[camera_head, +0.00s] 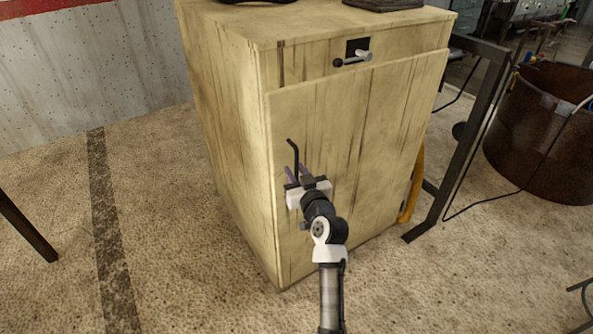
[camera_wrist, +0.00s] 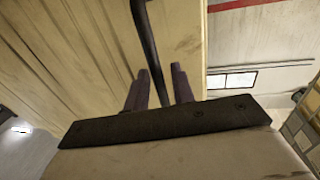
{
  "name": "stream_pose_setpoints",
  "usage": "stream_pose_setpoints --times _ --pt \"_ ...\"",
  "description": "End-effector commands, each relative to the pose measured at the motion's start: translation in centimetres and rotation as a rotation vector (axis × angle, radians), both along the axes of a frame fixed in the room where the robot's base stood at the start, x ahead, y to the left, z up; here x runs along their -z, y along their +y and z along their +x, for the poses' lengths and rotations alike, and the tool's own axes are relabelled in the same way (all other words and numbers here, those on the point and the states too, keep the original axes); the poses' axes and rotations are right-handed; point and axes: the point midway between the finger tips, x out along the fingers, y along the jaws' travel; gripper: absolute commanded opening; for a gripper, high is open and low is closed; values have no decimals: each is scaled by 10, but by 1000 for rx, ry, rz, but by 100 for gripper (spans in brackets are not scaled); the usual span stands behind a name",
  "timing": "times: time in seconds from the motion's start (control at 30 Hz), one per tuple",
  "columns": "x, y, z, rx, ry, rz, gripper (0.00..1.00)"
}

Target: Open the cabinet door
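The cabinet (camera_head: 228,120) is a pale, worn wooden box standing on the floor. Its door (camera_head: 365,140) is a large front panel that lies against the body, with no clear gap. A thin dark bar handle (camera_head: 293,150) stands upright near the door's left edge. My gripper (camera_head: 296,171) is at the lower part of this handle. In the wrist view, the two purplish fingers (camera_wrist: 160,85) are apart, with the handle (camera_wrist: 146,35) running between them. Some space shows beside the bar, so the fingers do not look closed on it. The handle's lower end is hidden by my gripper.
A drawer knob or latch (camera_head: 352,58) sticks out above the door. A dark metal frame (camera_head: 470,130) and a rusty round bin (camera_head: 545,130) stand to the right. A yellow hose-like thing (camera_head: 413,188) is at the cabinet's right side. The floor at left is mostly clear.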

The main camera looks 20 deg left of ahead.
Motion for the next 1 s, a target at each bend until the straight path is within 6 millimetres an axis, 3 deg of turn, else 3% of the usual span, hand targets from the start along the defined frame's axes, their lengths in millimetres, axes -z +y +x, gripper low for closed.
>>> stream_pose_setpoints --times 0.2,0.4,0.77,1.0 --pt "0 0 0 0 0 0 25" --pt "0 0 0 0 0 0 0" --pt "1 -2 -1 -2 0 0 0" --pt "5 -23 -14 -36 -2 1 0"
